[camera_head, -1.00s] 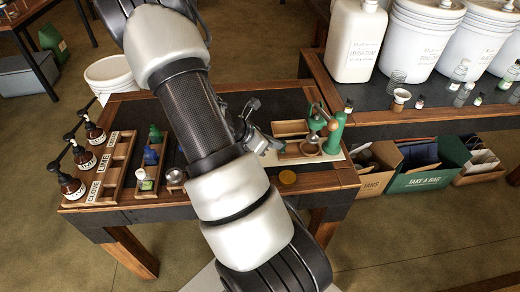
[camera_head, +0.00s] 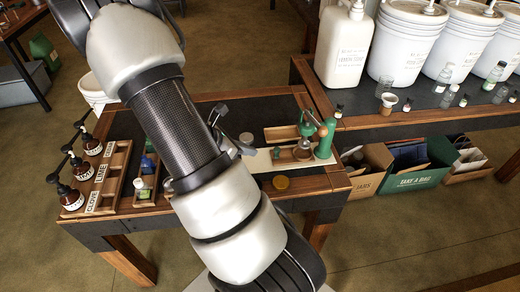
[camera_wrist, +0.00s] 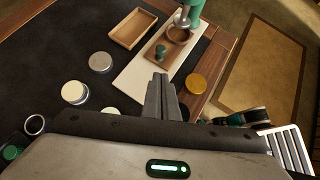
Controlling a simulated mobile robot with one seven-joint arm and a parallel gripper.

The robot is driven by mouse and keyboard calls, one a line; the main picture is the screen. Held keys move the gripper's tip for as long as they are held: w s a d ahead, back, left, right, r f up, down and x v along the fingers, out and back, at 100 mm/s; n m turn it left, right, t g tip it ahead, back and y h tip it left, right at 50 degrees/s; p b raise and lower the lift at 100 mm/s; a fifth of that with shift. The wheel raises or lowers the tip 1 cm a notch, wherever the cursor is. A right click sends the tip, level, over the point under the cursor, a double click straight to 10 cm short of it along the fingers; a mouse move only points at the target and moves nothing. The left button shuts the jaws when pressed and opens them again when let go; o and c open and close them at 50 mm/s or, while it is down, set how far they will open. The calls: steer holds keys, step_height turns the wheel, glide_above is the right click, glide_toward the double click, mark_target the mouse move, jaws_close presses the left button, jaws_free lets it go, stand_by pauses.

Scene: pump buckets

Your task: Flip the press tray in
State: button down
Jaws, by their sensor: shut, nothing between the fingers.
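The green press (camera_head: 324,138) stands at the right end of the small table on a pale board. The wooden press tray (camera_head: 284,156) extends left from its foot. In the wrist view the tray (camera_wrist: 153,67) shows a green knob (camera_wrist: 161,51) and a round wooden cup (camera_wrist: 178,35) under the press (camera_wrist: 194,10). My gripper (camera_wrist: 161,80) is shut and empty, its fingertips appearing just in front of the tray's near end in that view. I cannot tell whether they touch it. In the head view my arm hides most of the gripper.
An open wooden box (camera_wrist: 132,28) lies beside the tray. An amber round lid (camera_wrist: 196,84) is close right of my fingers. Metal lids (camera_wrist: 101,62) and tins (camera_wrist: 75,93) lie left. Bottles and buckets stand farther off; dark tabletop is clear at upper left in the wrist view.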

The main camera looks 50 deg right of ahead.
steer(key=v, duration=0.4)
steer(key=shift+a+r+p, duration=0.15)
steer(key=shift+p, duration=0.15)
steer(key=shift+w, duration=0.1)
